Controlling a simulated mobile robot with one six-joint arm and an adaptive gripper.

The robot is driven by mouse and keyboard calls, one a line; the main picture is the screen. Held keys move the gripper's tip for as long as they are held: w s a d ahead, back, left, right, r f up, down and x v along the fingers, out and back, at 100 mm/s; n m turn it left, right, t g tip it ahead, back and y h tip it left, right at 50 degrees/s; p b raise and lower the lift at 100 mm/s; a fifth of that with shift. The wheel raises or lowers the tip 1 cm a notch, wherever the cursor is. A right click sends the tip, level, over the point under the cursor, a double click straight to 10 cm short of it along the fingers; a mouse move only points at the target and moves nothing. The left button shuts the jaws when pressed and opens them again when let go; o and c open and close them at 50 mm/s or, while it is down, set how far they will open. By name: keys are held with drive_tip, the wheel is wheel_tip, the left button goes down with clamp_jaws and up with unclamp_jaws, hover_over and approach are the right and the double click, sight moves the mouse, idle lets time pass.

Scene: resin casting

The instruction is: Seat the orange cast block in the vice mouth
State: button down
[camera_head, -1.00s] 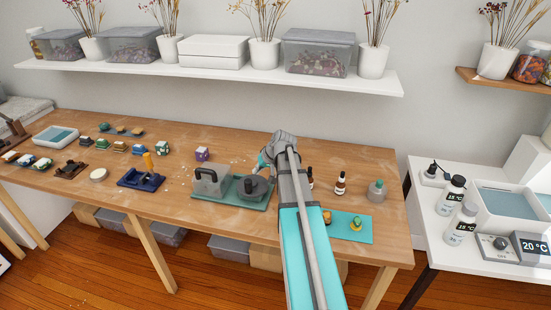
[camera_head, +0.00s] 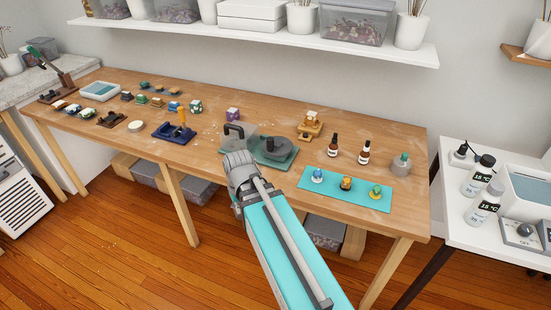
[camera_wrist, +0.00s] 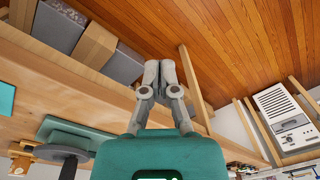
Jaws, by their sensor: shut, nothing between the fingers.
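My gripper (camera_wrist: 159,66) is shut and empty in the wrist view, its two fingers together over the bench edge and floor. In the head view my wrist is in front of the bench and the fingers are hidden. A dark blue vice-like fixture (camera_head: 168,133) stands on the bench left of my wrist, with an upright orange piece (camera_head: 182,117) at it. An ochre fixture (camera_head: 308,132) with a pale-topped piece stands at the back right. I cannot tell for sure which piece is the orange cast block, or which fixture is the vice.
A green base (camera_head: 284,160) with a dark round pot (camera_head: 264,146) and grey handled part stands just beyond my wrist. A cyan mat (camera_head: 325,187) with small round pieces lies right. Several small blocks (camera_head: 195,106) stand left. Bottles (camera_head: 333,146) stand at the back right.

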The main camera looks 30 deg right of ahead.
drive_tip(key=shift+s+a+f+h, duration=0.2)
drive_tip(key=shift+s+a, duration=0.3)
drive_tip(key=shift+s, duration=0.3)
drive_tip(key=shift+s+a+f+h, duration=0.1)
drive_tip(key=shift+s+a+f, duration=0.1)
drive_tip(key=shift+s+a, duration=0.45)
drive_tip(key=shift+s+d, duration=0.1)
drive_tip(key=shift+d, duration=0.05)
